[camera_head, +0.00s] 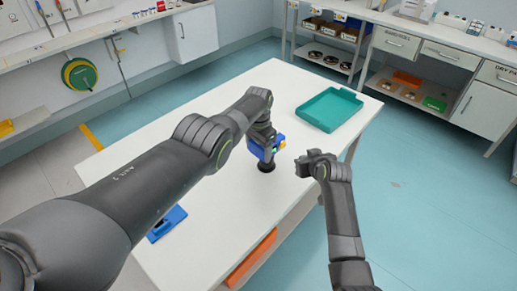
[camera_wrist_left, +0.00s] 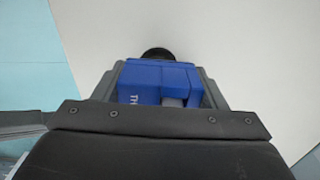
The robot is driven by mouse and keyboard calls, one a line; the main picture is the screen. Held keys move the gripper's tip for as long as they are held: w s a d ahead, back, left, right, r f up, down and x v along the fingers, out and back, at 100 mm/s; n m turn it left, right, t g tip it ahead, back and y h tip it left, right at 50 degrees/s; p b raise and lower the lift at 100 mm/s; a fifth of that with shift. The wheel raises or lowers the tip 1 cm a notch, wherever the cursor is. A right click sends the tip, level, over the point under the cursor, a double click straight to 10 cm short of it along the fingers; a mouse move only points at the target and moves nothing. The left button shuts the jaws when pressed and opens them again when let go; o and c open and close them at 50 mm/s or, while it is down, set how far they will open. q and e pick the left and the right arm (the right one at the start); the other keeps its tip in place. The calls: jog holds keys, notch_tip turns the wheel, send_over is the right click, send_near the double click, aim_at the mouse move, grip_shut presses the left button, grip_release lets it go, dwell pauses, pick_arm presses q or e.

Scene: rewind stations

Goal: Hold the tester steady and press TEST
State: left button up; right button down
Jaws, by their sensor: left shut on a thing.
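The blue tester (camera_head: 256,150) is near the middle of the white table (camera_head: 222,205), with a small green and yellow part on its right side. A round black part (camera_head: 266,167) shows below it; I cannot tell whether it touches the table. My left gripper (camera_head: 266,143) is shut on the tester from above and hides part of it. In the left wrist view the tester (camera_wrist_left: 140,80) sits between the fingers, with white letters partly showing. My right gripper (camera_head: 308,164) is just right of the tester, apart from it; its jaw opening is unclear.
A teal tray (camera_head: 326,110) lies at the table's far right end. A blue object (camera_head: 167,224) lies near the left front, beside my left arm. An orange part (camera_head: 252,258) shows at the front edge. Side benches (camera_head: 446,50) stand beyond open floor.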

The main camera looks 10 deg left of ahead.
dwell(0.3)
pick_arm(q)
jog(key=o, duration=1.3)
jog(key=shift+r, duration=0.1)
